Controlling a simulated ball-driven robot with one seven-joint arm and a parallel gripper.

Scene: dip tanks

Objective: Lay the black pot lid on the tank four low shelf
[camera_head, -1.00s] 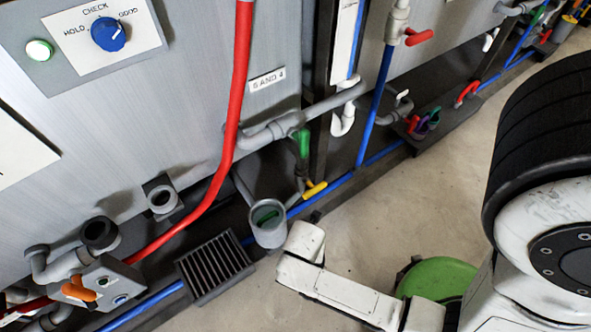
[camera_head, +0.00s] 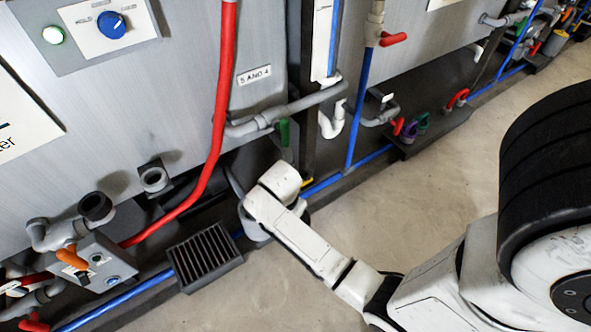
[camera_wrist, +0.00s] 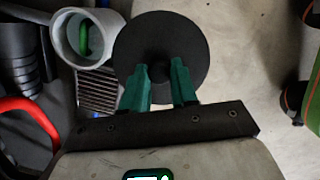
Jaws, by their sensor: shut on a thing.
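The black pot lid (camera_wrist: 163,36) is a dark round disc with a central knob in the wrist view. My gripper (camera_wrist: 160,74) has green fingers shut on the knob, and the disc's face fills the space past the fingertips. In the head view the lid and fingers are hidden by my white arm. A label reading "5 AND 4" (camera_head: 254,75) is on the grey tank wall. A dark low ledge (camera_head: 436,136) bearing red, purple and green items runs along the foot of the tanks; I cannot tell whether it is the tank four low shelf.
The grate (camera_head: 205,257) is on the floor edge in the head view. A red hose (camera_head: 220,100) and blue pipes run close by. Bare floor (camera_head: 400,220) is right.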

